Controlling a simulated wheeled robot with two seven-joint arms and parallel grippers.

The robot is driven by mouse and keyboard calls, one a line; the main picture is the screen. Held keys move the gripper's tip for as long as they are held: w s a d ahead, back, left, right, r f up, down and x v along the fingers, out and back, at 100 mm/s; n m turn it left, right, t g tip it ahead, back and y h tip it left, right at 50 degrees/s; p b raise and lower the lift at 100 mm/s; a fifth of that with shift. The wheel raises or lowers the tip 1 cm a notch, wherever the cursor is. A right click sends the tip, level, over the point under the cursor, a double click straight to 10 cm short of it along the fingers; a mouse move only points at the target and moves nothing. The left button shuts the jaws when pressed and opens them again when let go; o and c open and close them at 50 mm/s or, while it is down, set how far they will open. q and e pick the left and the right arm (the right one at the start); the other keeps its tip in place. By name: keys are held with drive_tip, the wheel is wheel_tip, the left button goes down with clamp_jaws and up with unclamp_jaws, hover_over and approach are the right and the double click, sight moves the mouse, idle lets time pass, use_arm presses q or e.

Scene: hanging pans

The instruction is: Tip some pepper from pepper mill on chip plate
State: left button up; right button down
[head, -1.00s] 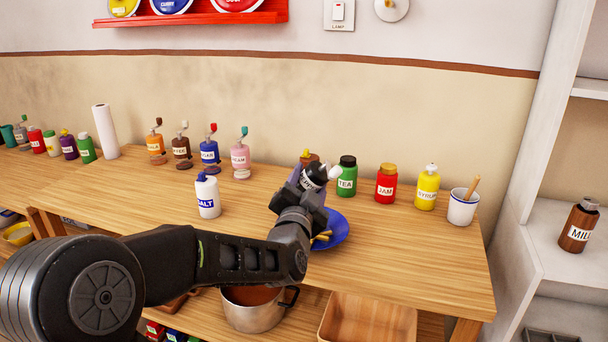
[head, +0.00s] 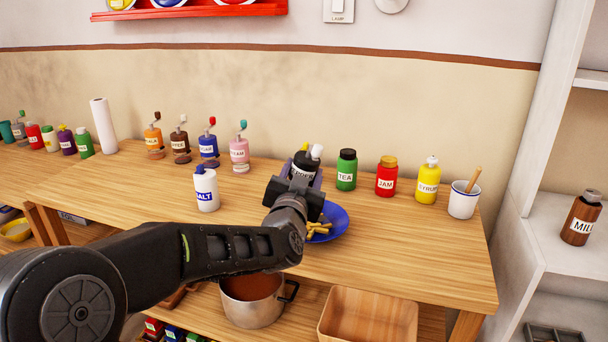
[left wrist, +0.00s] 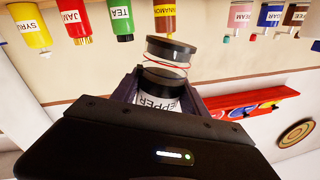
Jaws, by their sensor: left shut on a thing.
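My left gripper (head: 297,184) is shut on the pepper mill (head: 304,170), a dark container with a white label and a white end piece. It holds the mill above the back of the blue chip plate (head: 339,219). In the left wrist view the mill (left wrist: 158,103) shows its label, a black band and a clear section with a red ring. Yellow chips (head: 318,230) lie on the plate, partly hidden by my gripper. I cannot see any falling pepper. My right gripper is not in view.
A white salt bottle (head: 206,190) stands left of my gripper. A green tea jar (head: 346,170), red jam jar (head: 386,177), yellow syrup bottle (head: 427,181) and white cup (head: 463,199) stand to the right. The front right of the table is clear.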

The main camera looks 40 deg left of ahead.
use_arm(q)
drive_tip(key=shift+a+f+n+b, duration=0.15)
drive_tip(key=shift+n+b, duration=0.25)
drive_tip(key=shift+n, duration=0.3)
drive_tip(key=shift+s+a+n, duration=0.1)
drive_tip(key=shift+n, duration=0.4)
